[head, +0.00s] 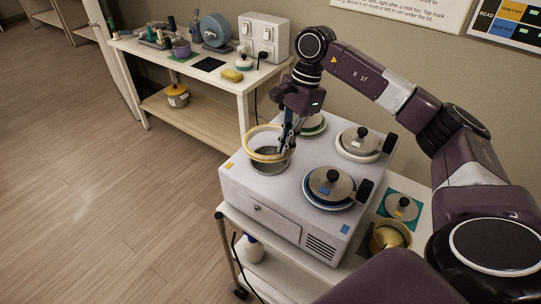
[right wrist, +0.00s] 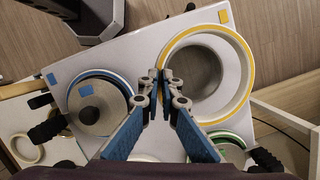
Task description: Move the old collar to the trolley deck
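The collar is a pale ring with a yellow stripe (head: 250,145), above the front-left well (head: 270,167) of the white wax warmer (head: 262,190). A gap shows between ring and well in the head view. In the right wrist view the collar (right wrist: 245,70) is seen from above. My right gripper (head: 286,150) is shut on the collar's near wall; its fingertips (right wrist: 160,76) meet across that wall. The trolley deck (head: 424,222) is the white surface under and beside the warmer. My left gripper is out of view.
Lidded wells with blue (head: 330,186), white (head: 359,143) and green (head: 313,125) collars fill the rest of the warmer. A lid on a teal mat (head: 402,206) and a yellow pot (head: 390,237) occupy the right deck. A cluttered side table (head: 215,85) stands behind.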

